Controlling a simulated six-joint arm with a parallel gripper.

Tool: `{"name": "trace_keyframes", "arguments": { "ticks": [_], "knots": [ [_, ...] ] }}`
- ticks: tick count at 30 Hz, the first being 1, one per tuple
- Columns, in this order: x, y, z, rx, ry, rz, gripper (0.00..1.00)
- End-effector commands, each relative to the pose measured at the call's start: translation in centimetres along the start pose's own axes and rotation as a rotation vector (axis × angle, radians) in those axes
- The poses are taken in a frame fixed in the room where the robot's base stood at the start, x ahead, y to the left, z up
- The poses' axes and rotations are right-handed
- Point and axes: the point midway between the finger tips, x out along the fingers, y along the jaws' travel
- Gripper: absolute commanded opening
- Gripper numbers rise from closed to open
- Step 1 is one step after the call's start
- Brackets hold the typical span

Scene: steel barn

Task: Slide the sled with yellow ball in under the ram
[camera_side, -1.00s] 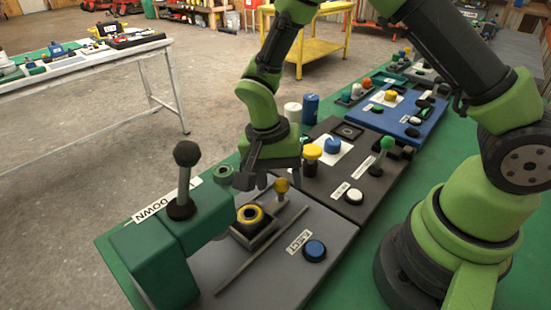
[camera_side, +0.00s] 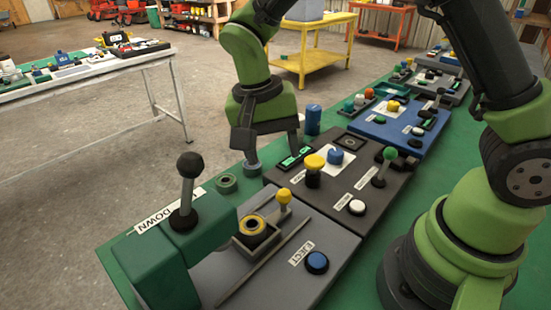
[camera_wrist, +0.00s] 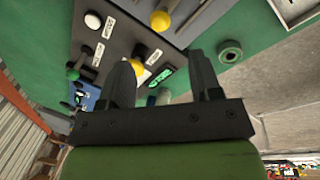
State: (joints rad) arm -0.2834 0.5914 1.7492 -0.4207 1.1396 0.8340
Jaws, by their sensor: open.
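The sled (camera_side: 241,243) is a small dark box holding a yellow ring-shaped piece. Its yellow ball (camera_side: 284,196) stands on a short stem at its right end. The ball also shows in the wrist view (camera_wrist: 160,20). The sled sits on a grey plate beside a slim rail, out in front of the ram. The ram's green press body (camera_side: 165,262) is at the lower left, with a black-knobbed lever and a DOWN label. My gripper (camera_side: 273,160) is open and empty beyond the ball, near a dark panel's far end; its fingers show in the wrist view (camera_wrist: 161,75).
A blue EJECT button (camera_side: 317,262) is on the grey plate. The dark panel carries a yellow knob (camera_side: 314,165), a blue knob (camera_side: 336,156) and a green-topped lever (camera_side: 389,154). A green ring (camera_side: 226,184) and a blue cylinder (camera_side: 313,120) stand along the far edge.

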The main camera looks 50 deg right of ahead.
Motion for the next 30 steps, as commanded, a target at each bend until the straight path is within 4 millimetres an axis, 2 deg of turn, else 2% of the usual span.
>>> {"name": "trace_keyframes", "arguments": {
  "ticks": [3,5,8,15,21,25,30],
  "knots": [
    [0.0,0.0,0.3,-0.17,0.033,0.002,0.58],
    [0.3,0.0,0.3,-0.202,0.038,0.003,0.58],
    [1.3,0.0,0.3,-0.204,0.037,0.006,0.58],
    [5.8,0.1,0.2,-0.201,0.033,0.008,0.58],
    [8.8,0.0,0.0,-0.199,0.034,0.006,0.58],
    [9.7,0.0,0.0,-0.199,0.036,0.003,0.58],
    [10.0,-0.1,-0.1,-0.198,0.037,0.001,0.58]
  ]
}}
